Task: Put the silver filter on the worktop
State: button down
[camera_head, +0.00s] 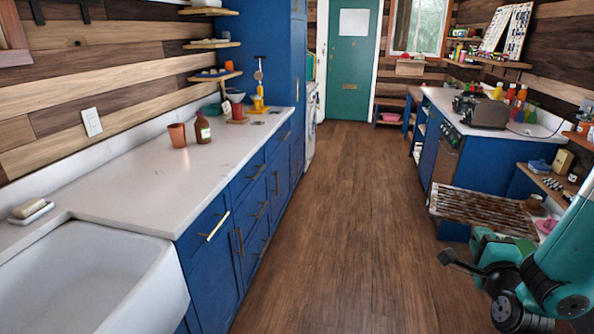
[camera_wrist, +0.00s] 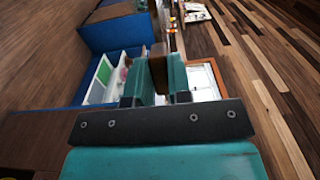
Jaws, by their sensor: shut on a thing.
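My gripper (camera_wrist: 161,88) is shut on a dark brownish thing (camera_wrist: 158,64) that stands between its two teal fingers in the wrist view. I cannot tell from its colour and shape whether this is the silver filter. In the head view my gripper is at the lower right, over the floor side of the right-hand units, and a dark end (camera_head: 455,262) sticks out to the left. No clearly silver filter shows elsewhere. The long white worktop (camera_head: 150,195) runs along the left wall, well apart from my gripper.
On the left worktop stand a terracotta cup (camera_head: 177,135), a brown bottle (camera_head: 203,128) and a yellow item (camera_head: 258,104). Its near part is clear beside the white sink (camera_head: 90,280). A slatted wooden surface (camera_head: 485,212) lies near my arm. The wooden floor (camera_head: 335,220) between is free.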

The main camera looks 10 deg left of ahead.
aim_at(165, 191)
jog(key=i, duration=2.4)
jog(key=u, duration=1.85)
